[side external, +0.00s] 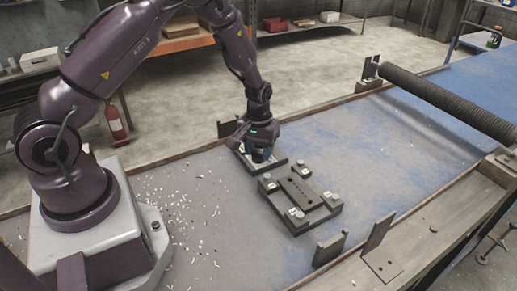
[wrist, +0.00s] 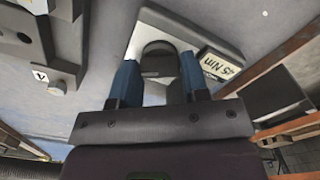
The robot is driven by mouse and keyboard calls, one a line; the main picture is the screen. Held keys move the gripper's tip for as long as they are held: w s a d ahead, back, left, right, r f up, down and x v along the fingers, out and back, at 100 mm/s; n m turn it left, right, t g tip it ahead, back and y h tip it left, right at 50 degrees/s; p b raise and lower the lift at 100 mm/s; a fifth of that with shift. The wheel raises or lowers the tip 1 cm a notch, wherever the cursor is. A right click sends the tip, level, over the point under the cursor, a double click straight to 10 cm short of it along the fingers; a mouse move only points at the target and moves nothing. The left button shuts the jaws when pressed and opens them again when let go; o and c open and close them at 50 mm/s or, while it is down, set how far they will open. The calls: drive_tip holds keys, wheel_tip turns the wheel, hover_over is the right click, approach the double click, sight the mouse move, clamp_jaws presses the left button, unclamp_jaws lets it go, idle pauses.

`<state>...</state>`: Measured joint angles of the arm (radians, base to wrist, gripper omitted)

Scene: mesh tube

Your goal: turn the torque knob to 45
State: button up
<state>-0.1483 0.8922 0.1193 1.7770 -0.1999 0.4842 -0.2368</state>
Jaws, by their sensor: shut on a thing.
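The torque knob (wrist: 159,58) is a dark round knob on a pale plate (wrist: 150,22) in the wrist view. My gripper (wrist: 160,68) has its two blue fingers on either side of the knob and is shut on it. A white label (wrist: 220,66) beside the knob shows "Nm" with a number that looks like 45. In the side view my gripper (side external: 259,154) is down at the small plate (side external: 279,162), and it hides the knob there.
A dark fixture block (side external: 300,198) with several small posts and numbered tags stands close by, right of and nearer than the plate. Upright metal brackets (side external: 329,248) stand along the bench edges. A ribbed tube (side external: 450,102) lies across the right. Pale bits litter the bench near my base.

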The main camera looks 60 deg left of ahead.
sight(257, 152)
drive_tip(key=o, duration=0.9)
drive_tip(key=shift+r, duration=0.1)
wheel_tip(257, 152, up, 13)
drive_tip(key=s+d+r+m+t, duration=0.2)
drive_tip(key=s+d+r, duration=0.3)
drive_tip(key=s+r, duration=0.4)
drive_tip(key=s+d+r+m+t, duration=0.3)
drive_tip(key=s+d+r+m, duration=0.2)
drive_tip(key=s+r, duration=0.4)
drive_tip(key=shift+s+r+t, duration=0.3)
drive_tip(key=shift+s, duration=0.9)
